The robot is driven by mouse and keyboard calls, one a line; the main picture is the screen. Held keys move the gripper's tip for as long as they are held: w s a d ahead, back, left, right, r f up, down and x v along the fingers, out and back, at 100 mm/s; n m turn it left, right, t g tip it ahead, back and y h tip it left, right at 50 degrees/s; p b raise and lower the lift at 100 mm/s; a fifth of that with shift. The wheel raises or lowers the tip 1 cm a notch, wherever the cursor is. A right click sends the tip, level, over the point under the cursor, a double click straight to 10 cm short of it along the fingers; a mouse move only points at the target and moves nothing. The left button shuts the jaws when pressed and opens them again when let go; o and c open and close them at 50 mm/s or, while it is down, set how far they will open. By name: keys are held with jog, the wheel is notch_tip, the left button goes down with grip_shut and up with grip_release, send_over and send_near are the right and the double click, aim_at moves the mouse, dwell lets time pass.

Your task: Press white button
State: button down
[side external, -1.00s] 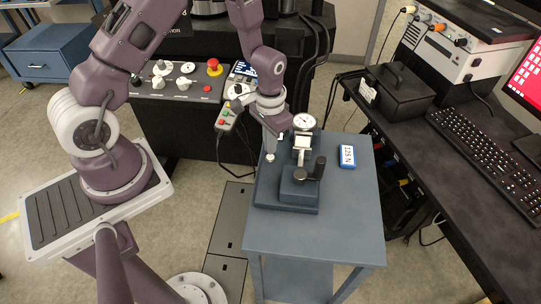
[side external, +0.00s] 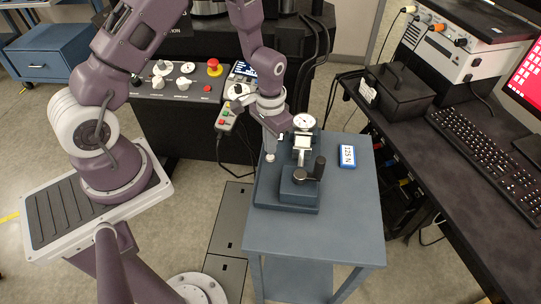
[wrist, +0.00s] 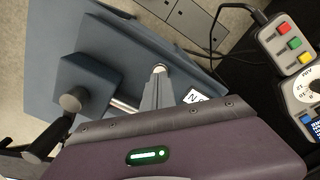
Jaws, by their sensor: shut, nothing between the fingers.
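A small white round piece, which looks like the white button (side external: 270,158), sits at the left edge of the blue fixture (side external: 300,203) on the small table. My gripper (side external: 269,149) points down directly over it with its fingers together and empty. In the wrist view the shut fingertips (wrist: 157,82) end at a pale round tip (wrist: 159,68), close to the fixture's edge. I cannot tell whether the fingers touch the button or are pushing it down, since the fingertips cover part of it.
A dial gauge (side external: 304,122) and a dark knob post (side external: 319,168) stand on the fixture. A pendant with coloured buttons (side external: 226,118) hangs behind my gripper. The table's front (side external: 310,238) is clear.

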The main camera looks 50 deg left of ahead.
jog(key=shift+f, duration=0.15)
jog(key=shift+f, duration=0.85)
jog(key=shift+r, duration=2.15)
